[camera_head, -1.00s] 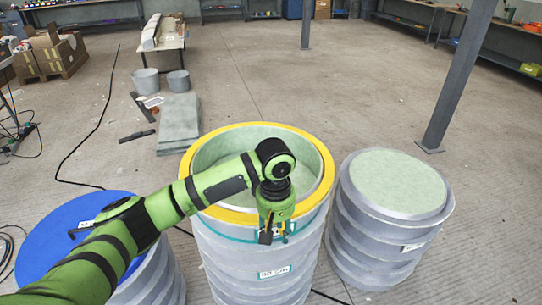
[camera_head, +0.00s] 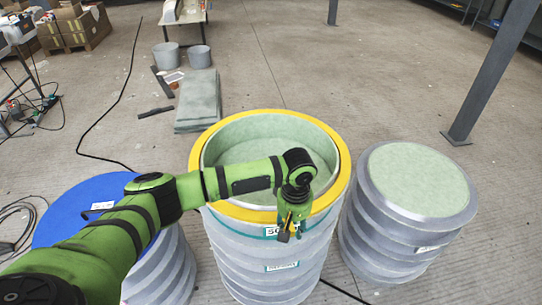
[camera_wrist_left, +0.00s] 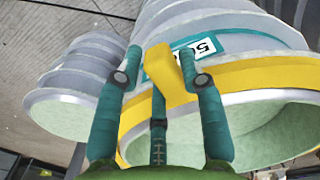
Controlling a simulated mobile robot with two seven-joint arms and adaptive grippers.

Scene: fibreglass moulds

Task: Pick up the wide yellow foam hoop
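The wide yellow foam hoop (camera_head: 199,160) lies around the top rim of the tall grey ribbed middle mould (camera_head: 265,255). In the wrist view the hoop (camera_wrist_left: 255,76) runs along the mould's rim, and a yellow block-like part (camera_wrist_left: 170,78) shows between my fingers. My left gripper (camera_head: 290,232) points down at the hoop's front right edge. In the wrist view its teal fingers (camera_wrist_left: 160,62) are spread on either side of the yellow part, with a gap at the left finger. I cannot tell whether the right finger touches it. My right gripper is not in view.
A blue-topped mould (camera_head: 62,215) stands left, partly behind my left arm. A green-topped grey mould (camera_head: 415,180) stands close on the right. A grey post (camera_head: 490,75) rises at right. Grey slabs (camera_head: 198,100) and buckets (camera_head: 166,55) lie behind. Open floor surrounds the moulds.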

